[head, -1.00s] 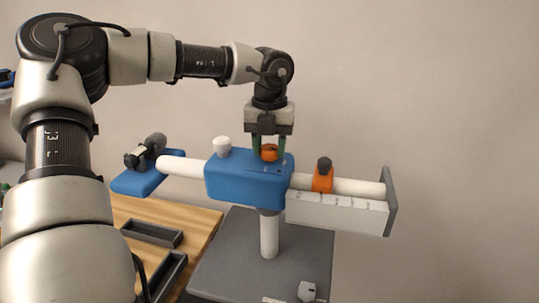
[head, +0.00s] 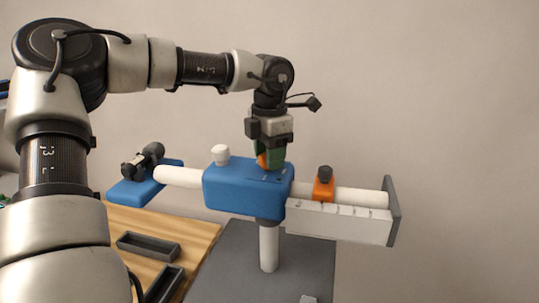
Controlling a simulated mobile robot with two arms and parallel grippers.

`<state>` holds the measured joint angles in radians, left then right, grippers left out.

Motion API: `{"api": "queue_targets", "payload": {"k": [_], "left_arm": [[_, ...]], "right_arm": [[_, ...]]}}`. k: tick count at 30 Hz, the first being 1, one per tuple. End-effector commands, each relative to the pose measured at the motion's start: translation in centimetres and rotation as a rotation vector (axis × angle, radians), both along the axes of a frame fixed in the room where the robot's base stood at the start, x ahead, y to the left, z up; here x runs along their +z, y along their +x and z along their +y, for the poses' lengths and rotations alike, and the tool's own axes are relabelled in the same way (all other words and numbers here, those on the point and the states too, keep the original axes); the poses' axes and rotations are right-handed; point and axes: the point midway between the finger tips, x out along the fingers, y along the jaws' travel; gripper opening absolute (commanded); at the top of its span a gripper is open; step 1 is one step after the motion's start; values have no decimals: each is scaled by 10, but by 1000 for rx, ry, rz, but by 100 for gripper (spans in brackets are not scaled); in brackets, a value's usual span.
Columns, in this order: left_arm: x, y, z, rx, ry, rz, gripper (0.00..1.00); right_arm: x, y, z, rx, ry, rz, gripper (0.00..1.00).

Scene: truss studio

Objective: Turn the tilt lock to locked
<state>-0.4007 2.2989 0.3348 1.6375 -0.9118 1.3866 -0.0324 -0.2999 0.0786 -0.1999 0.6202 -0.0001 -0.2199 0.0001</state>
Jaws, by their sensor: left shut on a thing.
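The tilt lock is an orange knob (head: 262,161) on top of the blue housing (head: 240,192). My left gripper (head: 268,160) reaches down from above and is shut on this knob, so the green fingers hide most of it. Small marks show on the housing top beside the knob, too small to read. My right gripper is not in view.
A white knob (head: 220,154) stands on the housing's left part. An orange slider with a dark knob (head: 324,184) sits on the white bar above a scale plate (head: 340,221). A grey end plate (head: 393,212) closes the bar. Dark trays (head: 148,246) lie on the wooden table.

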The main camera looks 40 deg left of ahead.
Motion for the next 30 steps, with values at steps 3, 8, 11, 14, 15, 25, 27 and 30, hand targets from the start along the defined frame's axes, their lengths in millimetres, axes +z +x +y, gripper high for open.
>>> {"api": "queue_targets", "payload": {"k": [3,8,11,14,15,25,27,30], "left_arm": [[1,0,0,-67,1,-3,18],[1,0,0,-133,1,-3,18],[2,0,0,-158,1,-3,18],[2,0,0,-174,1,-3,18],[2,0,0,-178,1,-3,18],[2,0,0,-185,1,-3,18],[2,0,0,-184,1,-3,18],[2,0,0,-184,1,-3,54]], "right_arm": [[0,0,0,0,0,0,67],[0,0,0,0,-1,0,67],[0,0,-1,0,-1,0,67],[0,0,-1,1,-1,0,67],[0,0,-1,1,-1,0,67],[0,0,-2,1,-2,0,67],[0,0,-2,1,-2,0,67],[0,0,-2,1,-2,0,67]]}}
